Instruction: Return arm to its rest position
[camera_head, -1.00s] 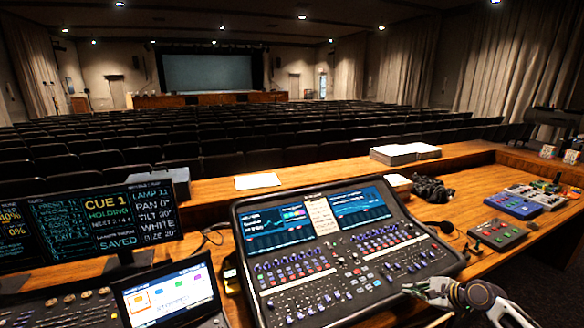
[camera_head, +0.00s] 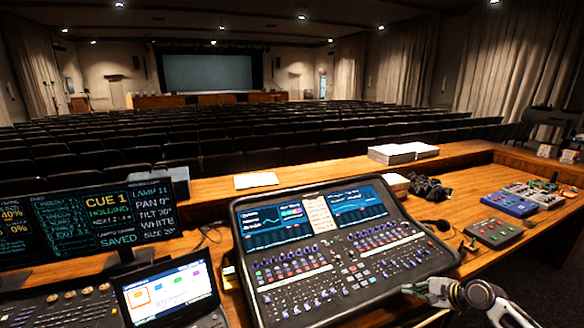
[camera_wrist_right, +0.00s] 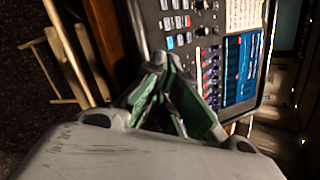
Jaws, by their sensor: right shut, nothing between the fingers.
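My right gripper (camera_head: 412,289) shows at the lower right of the head view, beside the right front edge of the mixing console (camera_head: 262,296). In the right wrist view its fingers (camera_wrist_right: 158,62) are together, shut with nothing between them. The console's keys and a lit screen (camera_wrist_right: 242,68) show beyond the fingers in that view. Whether the gripper touches the console I cannot tell. My left gripper is not in view.
Monitors (camera_head: 90,222) and a small laptop-like screen (camera_head: 168,292) stand at left. Effect pedals (camera_head: 495,233), a dark cable bundle (camera_head: 428,188) and paper stacks (camera_head: 403,152) lie on the wooden desk. Bare desk shows right of the console (camera_head: 466,205).

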